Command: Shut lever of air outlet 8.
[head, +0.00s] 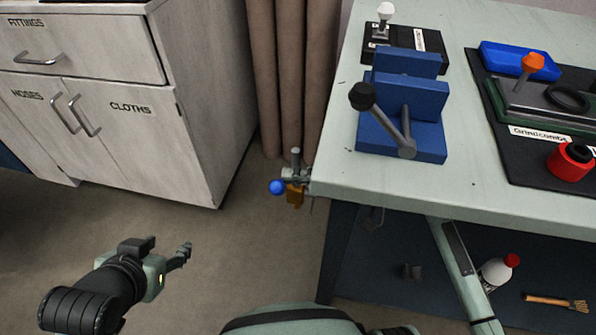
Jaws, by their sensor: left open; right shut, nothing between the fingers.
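No label reading air outlet 8 is legible in the head view. A small valve-like fitting with a blue ball knob (277,187) and a brass-coloured body (294,196) is at the left front corner of the bench. A lever with a white knob (385,11) stands on a black base with white labels at the back of the bench; its text is too small to read. My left gripper (168,246) is open and empty, over the floor at lower left, apart from the bench and both levers. My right gripper is out of view.
The pale bench (430,194) holds a blue fixture (428,151) with a black-knobbed lever, a blue tray (520,58) and a black mat with an orange knob (532,62) and a red cup. A cabinet (170,168) stands left. Floor between is clear.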

